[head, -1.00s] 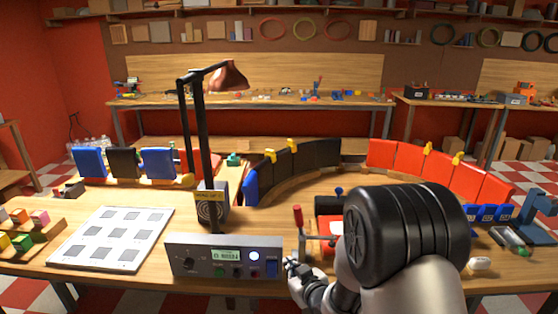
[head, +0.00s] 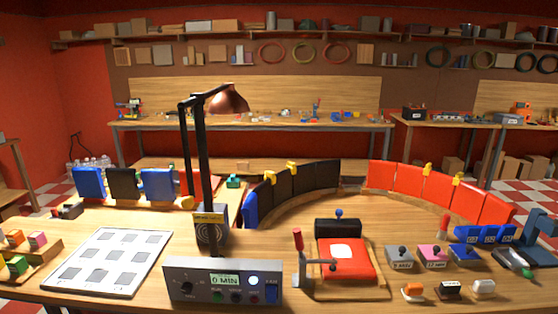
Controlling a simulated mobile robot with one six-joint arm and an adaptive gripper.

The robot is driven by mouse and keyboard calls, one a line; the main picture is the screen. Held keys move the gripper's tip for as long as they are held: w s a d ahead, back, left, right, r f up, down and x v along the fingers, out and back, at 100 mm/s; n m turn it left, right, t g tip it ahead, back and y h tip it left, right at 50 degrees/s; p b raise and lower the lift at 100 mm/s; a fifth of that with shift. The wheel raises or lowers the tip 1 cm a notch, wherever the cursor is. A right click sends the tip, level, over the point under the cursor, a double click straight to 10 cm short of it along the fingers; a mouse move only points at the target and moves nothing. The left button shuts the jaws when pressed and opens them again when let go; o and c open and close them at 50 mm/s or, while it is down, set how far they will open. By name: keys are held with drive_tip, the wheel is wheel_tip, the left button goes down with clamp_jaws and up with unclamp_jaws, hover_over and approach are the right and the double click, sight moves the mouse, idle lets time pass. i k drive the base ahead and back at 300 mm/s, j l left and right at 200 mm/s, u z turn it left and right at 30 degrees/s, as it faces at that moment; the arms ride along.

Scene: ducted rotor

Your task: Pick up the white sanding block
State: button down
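A small white block (head: 484,289), which looks like the white sanding block, sits at the front right of the workbench (head: 330,300). It is the rightmost of three small blocks in a row. An orange-and-white block (head: 413,292) and a black-topped block (head: 449,290) stand to its left, apart from it. My gripper and arm are out of view, so I cannot see whether the gripper holds anything.
A red pad with a white patch (head: 345,259) and a red-handled clamp (head: 299,258) are left of the blocks. Grey and pink knobbed blocks (head: 432,256) stand behind. A control box (head: 223,281) and lamp (head: 205,150) are farther left. A curved panel wall (head: 300,180) encloses the back.

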sight(481, 288)
drive_tip(key=z, duration=1.3)
